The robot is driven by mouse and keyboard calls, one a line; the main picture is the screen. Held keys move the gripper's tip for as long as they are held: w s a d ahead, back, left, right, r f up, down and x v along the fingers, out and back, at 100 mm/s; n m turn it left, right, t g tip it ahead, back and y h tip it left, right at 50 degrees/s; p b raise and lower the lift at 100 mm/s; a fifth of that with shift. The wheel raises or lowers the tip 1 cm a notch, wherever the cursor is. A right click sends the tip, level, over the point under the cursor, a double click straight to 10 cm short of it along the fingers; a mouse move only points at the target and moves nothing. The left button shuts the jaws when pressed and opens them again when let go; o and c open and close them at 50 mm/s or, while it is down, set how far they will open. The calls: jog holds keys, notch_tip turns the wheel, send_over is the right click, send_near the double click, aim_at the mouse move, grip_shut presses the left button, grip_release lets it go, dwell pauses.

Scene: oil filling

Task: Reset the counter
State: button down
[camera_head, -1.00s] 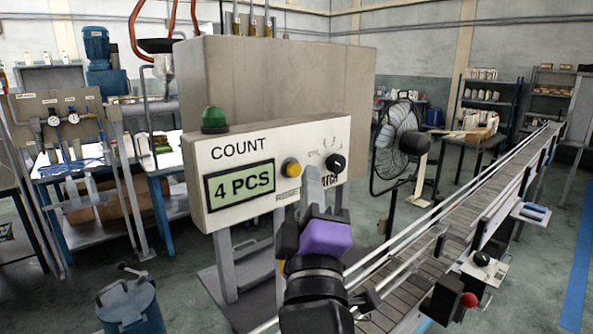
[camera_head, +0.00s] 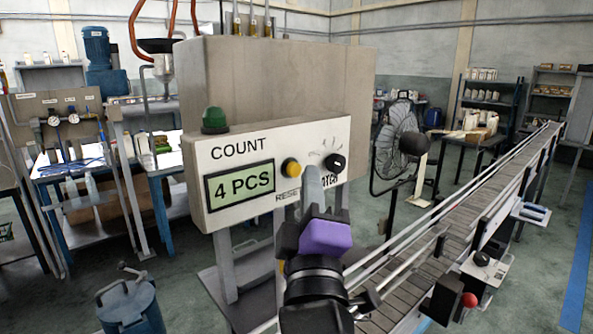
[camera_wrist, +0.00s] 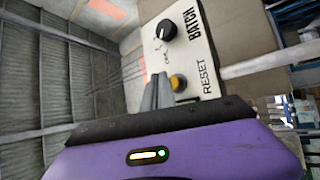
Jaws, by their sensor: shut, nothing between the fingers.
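The counter panel (camera_head: 228,155) is on the front of a beige box, with the heading COUNT. Its green display (camera_head: 239,186) reads 4 PCS. A yellow button (camera_head: 291,168) sits right of the display, above the RESET label; it also shows in the wrist view (camera_wrist: 178,83). A black BATCH knob (camera_head: 335,162) is to its right, and also in the wrist view (camera_wrist: 166,29). My gripper (camera_head: 311,172), with a purple body, is shut and empty. Its fingertips are just right of the yellow button in the head view. I cannot tell whether they touch the panel.
A green dome lamp (camera_head: 214,119) tops the panel's left end. A conveyor (camera_head: 470,190) runs back to the right, with a red knob (camera_head: 468,300) near its front. A blue drum (camera_head: 132,305) is at the lower left.

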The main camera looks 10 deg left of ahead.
jog(key=shift+a, duration=0.1)
jog(key=shift+w+a, duration=0.25)
jog(key=shift+w+a+b, duration=0.3)
jog(key=shift+a+b, duration=0.1)
jog(key=shift+b, duration=0.05)
dwell(0.9)
jog(key=shift+s+d, duration=0.1)
jog(key=shift+d, duration=0.05)
jog(key=shift+s+d+p, duration=0.5)
jog(key=shift+d, duration=0.1)
jog(key=shift+s+d+p, duration=0.6)
jog(key=shift+s+d, duration=0.2)
jog(key=shift+d, duration=0.2)
jog(key=shift+s+d+p, duration=0.6)
jog(key=shift+s+d, duration=0.15)
jog(key=shift+d, duration=0.2)
